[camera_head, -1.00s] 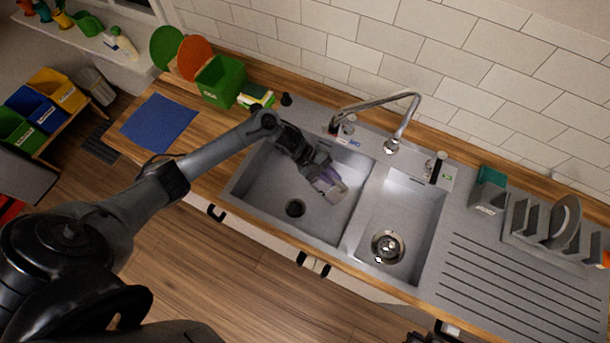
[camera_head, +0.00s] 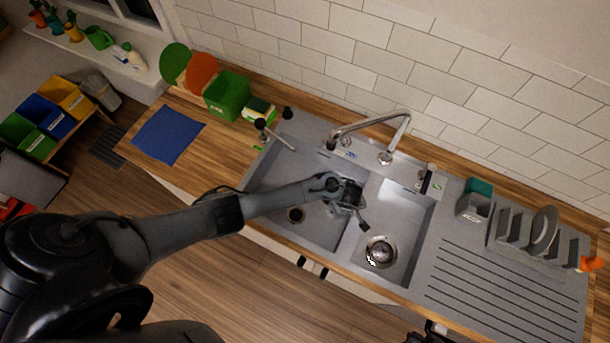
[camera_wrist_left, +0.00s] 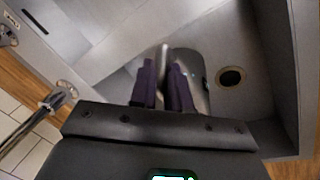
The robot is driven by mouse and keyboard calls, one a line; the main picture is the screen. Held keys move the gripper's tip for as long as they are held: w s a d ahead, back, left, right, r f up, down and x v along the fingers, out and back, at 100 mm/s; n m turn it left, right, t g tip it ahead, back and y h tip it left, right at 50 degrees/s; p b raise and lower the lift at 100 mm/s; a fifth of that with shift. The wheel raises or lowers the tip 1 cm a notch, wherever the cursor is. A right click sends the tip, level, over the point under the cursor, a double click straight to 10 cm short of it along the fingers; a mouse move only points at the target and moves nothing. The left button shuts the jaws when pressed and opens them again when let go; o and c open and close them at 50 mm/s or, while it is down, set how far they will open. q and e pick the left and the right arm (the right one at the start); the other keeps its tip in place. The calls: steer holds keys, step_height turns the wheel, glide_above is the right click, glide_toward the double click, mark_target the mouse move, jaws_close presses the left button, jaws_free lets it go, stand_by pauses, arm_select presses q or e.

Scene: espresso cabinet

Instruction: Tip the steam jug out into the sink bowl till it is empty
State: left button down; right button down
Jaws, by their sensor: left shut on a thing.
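My left gripper (camera_head: 350,204) is over the sink, near the divider between the two bowls. In the left wrist view, its purple fingers (camera_wrist_left: 164,88) are shut on part of the grey metal steam jug (camera_wrist_left: 193,62). The jug's body shows behind the fingers and looks tilted; its mouth and contents cannot be made out. In the head view the wrist mostly hides the jug. The left sink bowl (camera_head: 325,232) has a dark drain, and the right bowl (camera_head: 402,210) has a metal strainer. A dark part, perhaps my right gripper (camera_head: 432,332), is cut off at the bottom edge.
The tap (camera_head: 385,145) arches behind the sink. A dark-knobbed rod (camera_head: 276,137) lies by the left bowl's back corner. A green bin (camera_head: 227,95) and blue mat (camera_head: 168,135) are on the left counter. A dish rack (camera_head: 520,235) stands right, beyond clear ribbed drainboard.

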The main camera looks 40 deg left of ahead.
arm_select(q)
steer(key=shift+w+d+r+y, duration=0.1)
steer(key=shift+d+r+y, duration=0.2)
steer(key=shift+d+r, duration=0.2)
steer(key=shift+d+r+y, duration=0.6)
steer(key=shift+d+f+y+b, duration=0.25)
steer(key=shift+d+y+b, duration=0.25)
steer(key=shift+b, duration=0.2)
steer(key=shift+d+f+y+b, duration=0.2)
steer(key=shift+d+y+b, duration=0.15)
steer(key=shift+y+b, duration=0.3)
